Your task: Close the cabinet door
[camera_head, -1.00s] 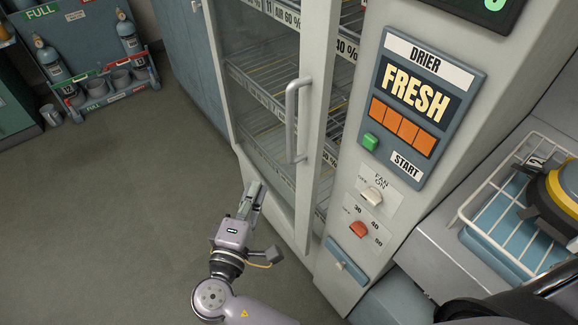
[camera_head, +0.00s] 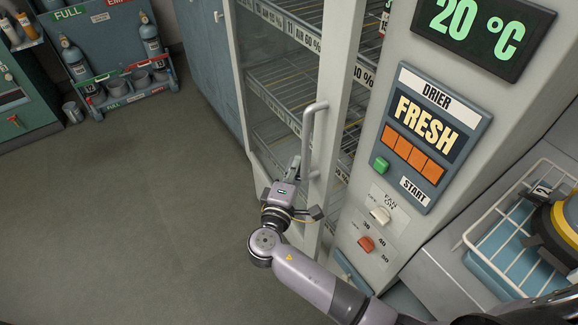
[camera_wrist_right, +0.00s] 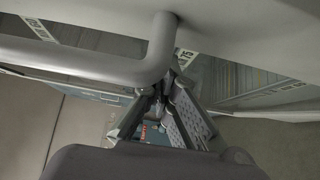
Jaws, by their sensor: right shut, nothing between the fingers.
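The cabinet door (camera_head: 335,110) is a pale-framed glass door on the drier cabinet. It stands ajar, with wire shelves showing through the gap at its right edge. Its grey bar handle (camera_head: 306,138) is upright on the frame; the handle (camera_wrist_right: 110,62) also crosses the right wrist view. My right gripper (camera_head: 293,166) is shut and empty, close to the lower part of the handle, in front of the door. In the right wrist view, its fingertips (camera_wrist_right: 166,82) are just by the handle's bend; I cannot tell whether they touch it. My left gripper is not in view.
The drier's control panel (camera_head: 430,135) is right of the door, below a 20 °C display (camera_head: 482,30). A white wire basket (camera_head: 490,240) stands at the right. A cylinder rack (camera_head: 115,60) is at the far left. The floor (camera_head: 130,220) left of the door is clear.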

